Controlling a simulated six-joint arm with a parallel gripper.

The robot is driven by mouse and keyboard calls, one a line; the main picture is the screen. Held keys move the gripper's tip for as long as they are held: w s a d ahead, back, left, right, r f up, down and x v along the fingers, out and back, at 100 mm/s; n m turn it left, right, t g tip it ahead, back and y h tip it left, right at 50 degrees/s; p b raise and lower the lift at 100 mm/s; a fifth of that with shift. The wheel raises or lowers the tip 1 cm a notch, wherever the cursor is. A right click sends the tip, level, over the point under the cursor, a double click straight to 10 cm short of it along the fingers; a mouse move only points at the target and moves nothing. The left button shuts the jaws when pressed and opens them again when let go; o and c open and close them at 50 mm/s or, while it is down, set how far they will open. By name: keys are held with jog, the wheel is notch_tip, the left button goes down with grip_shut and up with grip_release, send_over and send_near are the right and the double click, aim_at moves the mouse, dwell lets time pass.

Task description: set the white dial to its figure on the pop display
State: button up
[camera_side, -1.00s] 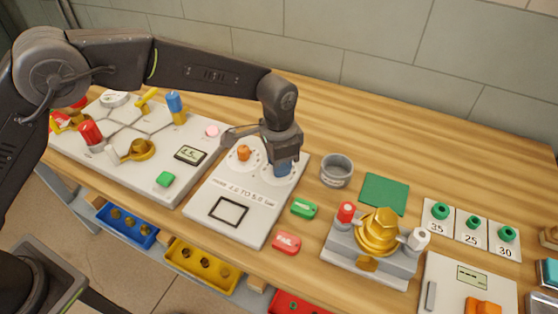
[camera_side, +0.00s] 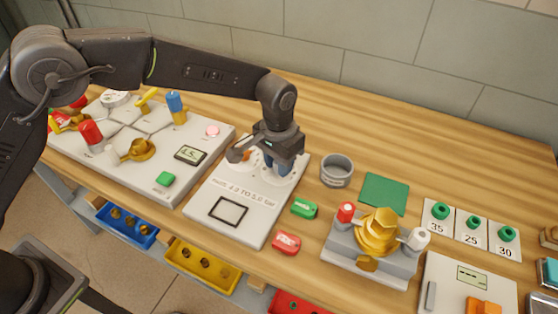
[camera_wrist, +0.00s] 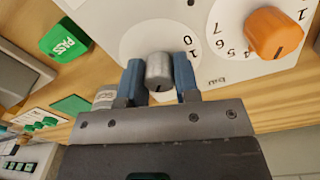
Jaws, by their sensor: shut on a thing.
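The white dial is a pale grey-white knob (camera_wrist: 158,68) on a round white scale; a dark mark shows at its lower edge. The numerals 0 and 1 show beside it, and the rest of its scale is hidden or unclear. My gripper (camera_wrist: 158,80) has its blue fingers shut on both sides of the knob. In the side view my gripper (camera_side: 275,165) is down on the white panel (camera_side: 205,190) and hides the knob. A small display (camera_side: 191,155) on the left board appears to read 4.5. Another display (camera_side: 472,277) at the right shows only dashes.
An orange knob (camera_wrist: 273,33) with its own numbered scale stands close beside the white dial. A green PASS tag (camera_side: 304,208) and red FAIL tag (camera_side: 286,243) lie right of the panel. A grey cup (camera_side: 337,170) and brass valve (camera_side: 379,232) stand farther right.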

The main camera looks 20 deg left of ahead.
jog(key=shift+r, duration=0.1)
jog(key=o, duration=0.9)
notch_tip(320, 180, up, 14)
jog(key=shift+a+f, duration=0.1)
jog(key=shift+f, duration=0.05)
dwell(0.4)
